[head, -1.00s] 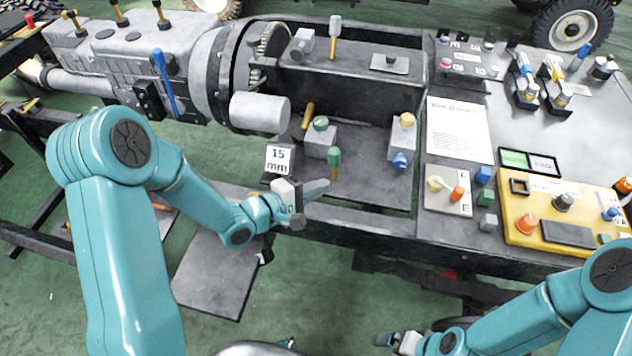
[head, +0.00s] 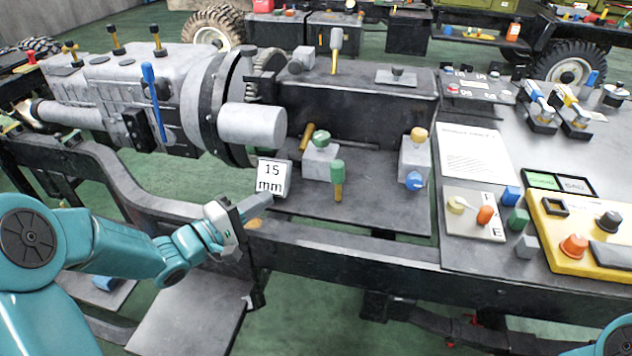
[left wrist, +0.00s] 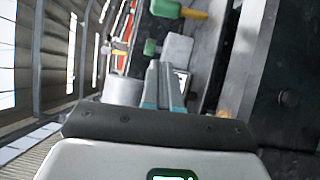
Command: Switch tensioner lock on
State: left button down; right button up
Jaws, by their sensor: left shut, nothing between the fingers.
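No label reading tensioner lock can be read, so I cannot tell which part it is. In the head view, a grey block with a green knob (head: 320,139) stands on the dark bed, with a green-topped lever (head: 337,178) in front of it. A second grey block has a yellow knob (head: 418,135) above and a blue knob (head: 414,180) in front. My left gripper (head: 292,204) is shut and empty, just below the 15 mm card (head: 271,177). In the left wrist view, its fingers (left wrist: 164,70) point toward a green knob (left wrist: 152,47). My right gripper is out of view.
A grey cylinder (head: 252,126) projects from the gearbox left of the blocks. The dark frame rail (head: 350,258) runs along the front.

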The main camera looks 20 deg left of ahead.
aim_at(339, 181)
pick_arm(q)
jog(key=b+x, duration=0.1)
jog(key=x, duration=0.9)
jog(key=d, duration=0.1)
jog(key=w+d+b, duration=0.1)
jog(key=shift+d, duration=0.3)
jog(key=shift+w+d+r, duration=0.15)
jog(key=shift+d, duration=0.45)
jog(key=shift+r, duration=0.15)
